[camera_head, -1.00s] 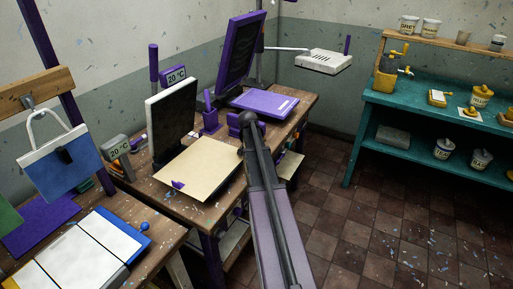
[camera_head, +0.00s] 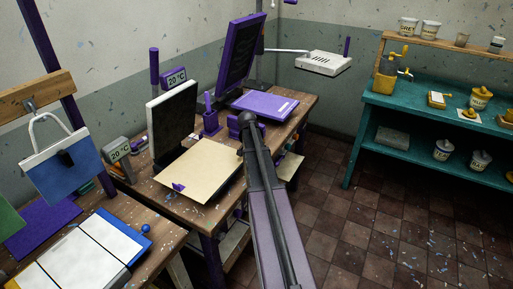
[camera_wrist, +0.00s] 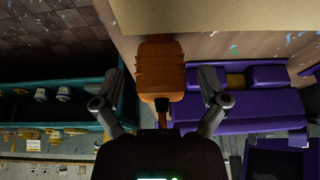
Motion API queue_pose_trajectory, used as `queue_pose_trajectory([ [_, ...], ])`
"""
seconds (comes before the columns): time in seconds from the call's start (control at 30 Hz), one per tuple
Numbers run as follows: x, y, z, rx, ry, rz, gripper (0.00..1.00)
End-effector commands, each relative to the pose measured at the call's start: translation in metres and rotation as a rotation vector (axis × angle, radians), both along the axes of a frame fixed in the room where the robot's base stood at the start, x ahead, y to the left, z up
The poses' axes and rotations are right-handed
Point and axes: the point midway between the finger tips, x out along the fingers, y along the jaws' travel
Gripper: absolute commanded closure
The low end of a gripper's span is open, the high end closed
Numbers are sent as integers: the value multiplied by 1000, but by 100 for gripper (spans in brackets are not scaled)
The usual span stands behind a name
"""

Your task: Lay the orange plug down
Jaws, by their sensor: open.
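The orange plug (camera_wrist: 160,70) shows in the wrist view, a ribbed block with a narrower lower part and a dark stub toward my palm. It stands out at the edge of the wooden bench (camera_wrist: 228,45); I cannot tell what it rests on. My gripper (camera_wrist: 162,84) is open, one finger on each side of the plug, with clear gaps between. In the head view my arm reaches over the bench's right side, and the plug is not visible there.
A beige board (camera_head: 200,170) lies close by on the bench. A purple block (camera_wrist: 240,100) is just right of my right finger in the wrist view. A dark panel (camera_head: 172,120) and a purple screen (camera_head: 241,55) stand behind. A teal shelf (camera_head: 440,115) stands right, across open floor.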

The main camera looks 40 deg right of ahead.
Motion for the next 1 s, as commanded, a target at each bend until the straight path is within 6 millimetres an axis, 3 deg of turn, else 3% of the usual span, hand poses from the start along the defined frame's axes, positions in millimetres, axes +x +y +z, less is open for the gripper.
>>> queue_pose_trajectory([
  [1.0, -14, 31, 86, 0, 0, 0, 7],
])
